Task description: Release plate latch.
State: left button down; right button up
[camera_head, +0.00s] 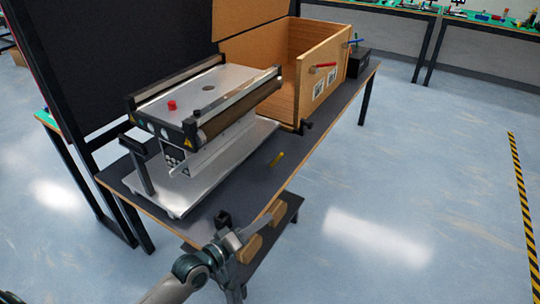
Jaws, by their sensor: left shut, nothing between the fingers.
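The conveyor unit (235,75) stands on the dark table at the left centre, with black end pieces, a brown roller side and a light metal plate (190,92) on top. I cannot pick out the plate latch with certainty at this size. My left gripper (232,236) is at the bottom centre, in front of the table's near edge and apart from the conveyor. It is shut and empty. My right gripper is not in view.
An open wooden crate (312,82) with red and blue handles stands behind the conveyor. A lower shelf with wooden blocks (252,247) is near my left gripper. The floor to the right is clear.

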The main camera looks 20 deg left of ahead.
aim_at(282, 154)
jog(key=i+j, duration=0.8)
